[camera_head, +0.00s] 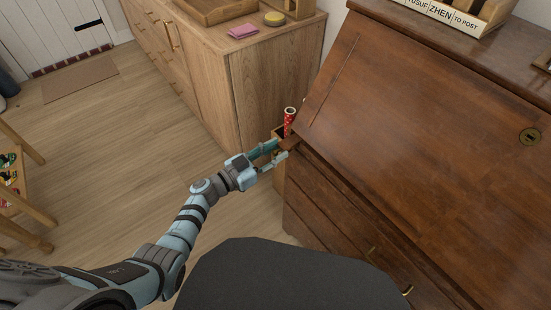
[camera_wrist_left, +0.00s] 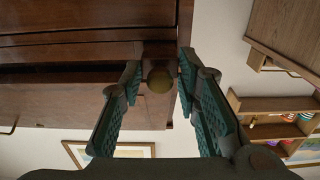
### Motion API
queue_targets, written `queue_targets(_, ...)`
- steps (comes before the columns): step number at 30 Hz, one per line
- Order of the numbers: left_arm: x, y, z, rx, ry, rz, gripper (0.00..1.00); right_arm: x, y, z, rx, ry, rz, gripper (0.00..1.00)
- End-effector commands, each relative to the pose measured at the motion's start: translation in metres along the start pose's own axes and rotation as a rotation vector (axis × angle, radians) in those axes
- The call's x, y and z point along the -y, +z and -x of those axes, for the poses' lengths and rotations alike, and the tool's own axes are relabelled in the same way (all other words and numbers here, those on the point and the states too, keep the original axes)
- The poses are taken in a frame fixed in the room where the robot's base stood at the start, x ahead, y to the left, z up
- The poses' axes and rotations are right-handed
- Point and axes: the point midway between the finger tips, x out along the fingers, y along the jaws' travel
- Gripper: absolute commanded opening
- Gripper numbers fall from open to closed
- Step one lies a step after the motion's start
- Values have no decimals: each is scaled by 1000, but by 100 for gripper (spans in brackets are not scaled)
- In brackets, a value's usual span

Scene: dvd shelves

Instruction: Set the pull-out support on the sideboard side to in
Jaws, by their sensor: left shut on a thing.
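The wooden bureau with a sloping lid (camera_head: 430,120) stands on the right in the head view. At its sideboard-side front corner is the pull-out support (camera_head: 291,142), a brown wooden bar mostly hidden behind my gripper. In the left wrist view the support's end (camera_wrist_left: 160,54) shows with a round, dull brass knob (camera_wrist_left: 160,79) on it. My left gripper (camera_head: 278,153) is at this corner. In the left wrist view its two teal fingers (camera_wrist_left: 158,75) stand on either side of the knob and support end, shut on the support. My right gripper is not in view.
The light wood sideboard (camera_head: 225,75) stands left of the bureau. A narrow bin with a red roll (camera_head: 289,121) stands between them, close to my gripper. Bureau drawers (camera_head: 330,210) lie below the support. The floor (camera_head: 110,150) to the left is open.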

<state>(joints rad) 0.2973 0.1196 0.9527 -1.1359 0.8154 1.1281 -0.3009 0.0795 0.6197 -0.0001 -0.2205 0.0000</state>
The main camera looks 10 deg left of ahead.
Motion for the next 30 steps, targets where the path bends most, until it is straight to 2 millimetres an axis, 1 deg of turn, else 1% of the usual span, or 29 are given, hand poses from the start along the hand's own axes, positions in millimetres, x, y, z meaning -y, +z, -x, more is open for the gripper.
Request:
queue_targets(12,2,1,-2,2,-6,0,0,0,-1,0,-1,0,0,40)
queue_targets(13,2,1,-2,2,-5,1,34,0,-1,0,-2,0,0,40)
queue_targets(14,2,1,-2,2,-5,1,37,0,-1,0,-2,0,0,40)
queue_targets(22,2,0,-2,1,-6,0,37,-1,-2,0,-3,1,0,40)
queue_targets(24,2,1,2,2,-6,-1,37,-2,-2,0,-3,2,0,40)
queue_targets(26,3,2,10,3,-7,-1,37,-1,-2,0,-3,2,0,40)
queue_targets(29,2,2,33,4,-6,-2,37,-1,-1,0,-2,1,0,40)
queue_targets(30,2,2,44,5,-7,-2,37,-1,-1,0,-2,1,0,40)
